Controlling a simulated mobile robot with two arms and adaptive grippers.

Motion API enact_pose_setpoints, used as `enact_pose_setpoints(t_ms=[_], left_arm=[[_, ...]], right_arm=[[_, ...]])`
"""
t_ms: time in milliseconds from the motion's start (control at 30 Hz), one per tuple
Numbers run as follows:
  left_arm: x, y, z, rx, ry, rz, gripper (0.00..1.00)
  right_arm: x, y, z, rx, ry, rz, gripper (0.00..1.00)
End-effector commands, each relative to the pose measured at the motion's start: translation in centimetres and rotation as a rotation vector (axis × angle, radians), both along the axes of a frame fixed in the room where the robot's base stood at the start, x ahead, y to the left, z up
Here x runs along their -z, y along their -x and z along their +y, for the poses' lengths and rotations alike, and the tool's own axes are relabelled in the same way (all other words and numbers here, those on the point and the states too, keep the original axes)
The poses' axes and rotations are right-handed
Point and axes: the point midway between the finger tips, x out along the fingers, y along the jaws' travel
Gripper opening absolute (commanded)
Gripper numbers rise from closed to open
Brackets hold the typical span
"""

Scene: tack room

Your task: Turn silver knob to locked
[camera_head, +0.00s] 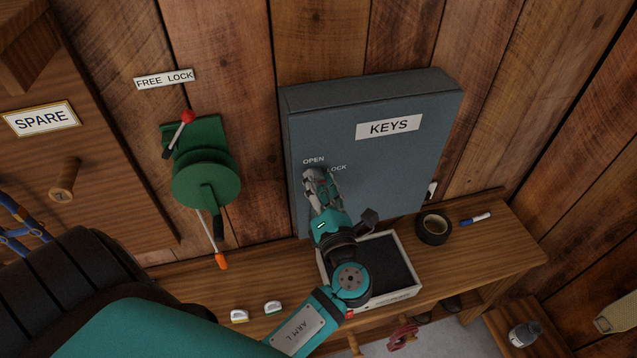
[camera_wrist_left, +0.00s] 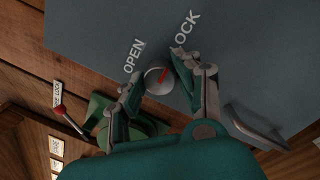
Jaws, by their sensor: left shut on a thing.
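The grey KEYS cabinet (camera_head: 375,110) is on the plank wall, with OPEN and LOCK printed on its front. The silver knob (camera_wrist_left: 159,78) shows in the left wrist view, below and between the two words. My left gripper (camera_wrist_left: 157,74) is shut on the knob, one finger on each side. In the head view my left gripper (camera_head: 318,180) is at the cabinet's lower left and hides the knob and part of the LOCK lettering. My right gripper is in neither view.
A dark handle (camera_head: 370,217) sticks out from the cabinet front, right of my gripper. Below are an open tray (camera_head: 412,291), black tape (camera_head: 433,228) and a marker (camera_head: 475,219) on the wooden bench (camera_head: 490,250). A green lever device (camera_head: 205,180) is at the left.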

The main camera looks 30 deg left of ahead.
Motion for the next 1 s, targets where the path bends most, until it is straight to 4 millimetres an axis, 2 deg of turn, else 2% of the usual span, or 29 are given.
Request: enact_pose_setpoints(t_ms=[367,400,567,867,1000], left_arm=[[-0.1,0.0,0.0,-0.001,-0.005,0.003,0.01],[-0.1,0.0,0.0,-0.002,-0.005,0.002,0.36],[-0.1,0.0,0.0,-0.001,-0.005,0.002,0.56],[0.0,0.1,-0.2,0.0,-0.004,0.003,0.56],[0.2,1.2,-1.4,0.0,-0.001,0.004,0.56]], right_arm=[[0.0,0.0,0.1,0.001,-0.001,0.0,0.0],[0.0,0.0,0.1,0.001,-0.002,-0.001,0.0],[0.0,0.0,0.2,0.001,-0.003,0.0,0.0],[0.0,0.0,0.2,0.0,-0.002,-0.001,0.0],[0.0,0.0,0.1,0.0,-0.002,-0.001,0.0]])
